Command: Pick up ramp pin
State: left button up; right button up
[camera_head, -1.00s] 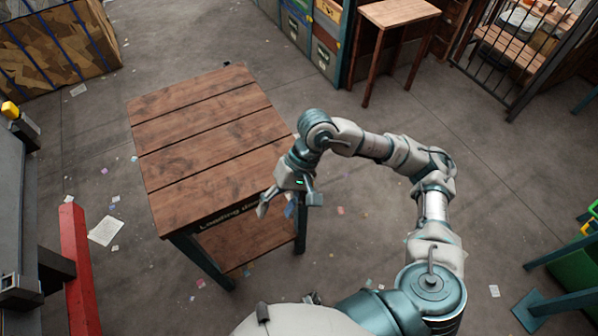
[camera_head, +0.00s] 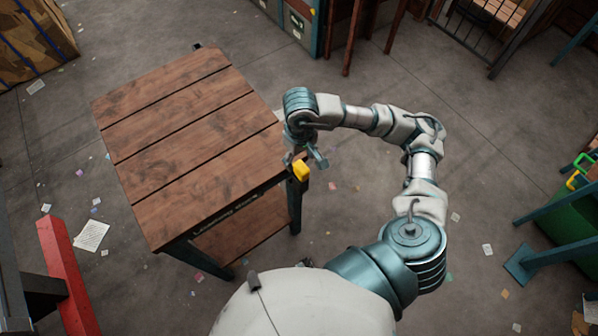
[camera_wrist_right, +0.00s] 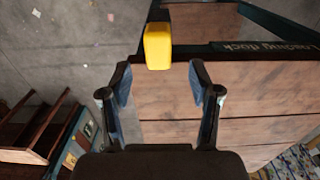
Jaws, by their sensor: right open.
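A yellow block (camera_head: 301,171), which I take to be the ramp pin, is at the front right corner of the wooden table. In the right wrist view the yellow block (camera_wrist_right: 158,46) sits beyond the fingertips, in line with the gap between them. My right gripper (camera_head: 305,160) is open and points down at the block, partly covering it in the head view. In the wrist view its two fingers (camera_wrist_right: 160,78) are spread apart with nothing between them. What holds the block up is mostly hidden. My left gripper is not in view.
The wooden table (camera_head: 180,130) has a bare plank top and a lower shelf (camera_head: 240,232). A green bin (camera_head: 572,218) and blue-green frame are at the right. The floor around has scattered paper scraps.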

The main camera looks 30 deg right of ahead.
aim_at(301, 167)
jog(key=shift+s+d+f, duration=0.25)
jog(key=shift+d+f, duration=0.05)
jog(key=shift+f, duration=0.25)
notch_tip(301, 167, down, 4)
jog(key=shift+r+p, duration=0.1)
jog(key=shift+p, duration=0.3)
jog(key=shift+w+a+f, duration=0.1)
jog(key=shift+a+f, duration=0.05)
jog(key=shift+f, duration=0.25)
jog(key=shift+a, duration=0.15)
grip_shut()
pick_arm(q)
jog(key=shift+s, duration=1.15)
pick_arm(e)
jog(key=shift+d+f, duration=0.1)
jog(key=shift+d, duration=0.15)
